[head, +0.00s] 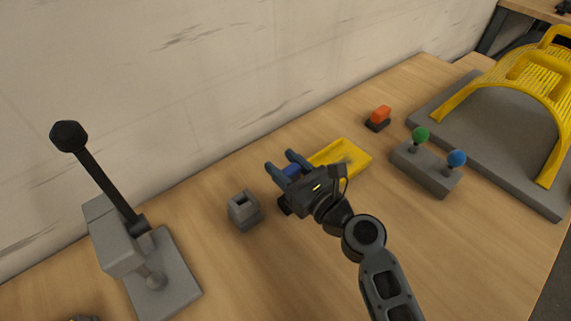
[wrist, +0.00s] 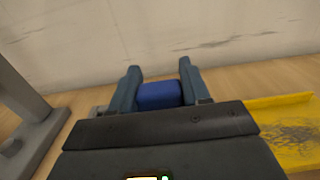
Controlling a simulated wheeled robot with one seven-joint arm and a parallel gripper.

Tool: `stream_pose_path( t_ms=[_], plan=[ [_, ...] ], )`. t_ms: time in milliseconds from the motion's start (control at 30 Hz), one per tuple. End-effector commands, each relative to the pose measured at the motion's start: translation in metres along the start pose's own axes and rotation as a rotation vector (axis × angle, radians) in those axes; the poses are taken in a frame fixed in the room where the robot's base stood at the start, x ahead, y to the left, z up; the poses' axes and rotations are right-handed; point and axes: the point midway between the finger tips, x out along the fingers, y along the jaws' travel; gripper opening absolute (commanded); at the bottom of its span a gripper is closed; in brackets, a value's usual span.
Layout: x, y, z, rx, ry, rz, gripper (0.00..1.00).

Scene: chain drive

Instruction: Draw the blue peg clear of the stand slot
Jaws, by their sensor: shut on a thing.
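My gripper (head: 283,164) is shut on the blue peg (head: 291,171), left of the yellow tray. In the wrist view the peg (wrist: 159,96) sits between my two fingers (wrist: 158,80), and its lower part is hidden by my gripper body. A small grey block with a square opening in its top (head: 243,210) stands left of my gripper. The opening looks empty. A dark piece (head: 285,207) shows just beside my gripper; I cannot tell whether it is the stand. Whether the peg's lower end is in a slot is hidden.
The yellow tray (head: 358,161) lies right of my gripper. A grey lever stand (head: 117,240) is left.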

Motion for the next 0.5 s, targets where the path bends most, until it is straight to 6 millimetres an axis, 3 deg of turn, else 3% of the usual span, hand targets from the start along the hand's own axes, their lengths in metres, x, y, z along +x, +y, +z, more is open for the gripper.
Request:
stream_pose_path(
  t_ms=[500],
  plan=[
    [0.000,0.000,0.025,0.000,0.000,0.000,0.15]
  ],
)
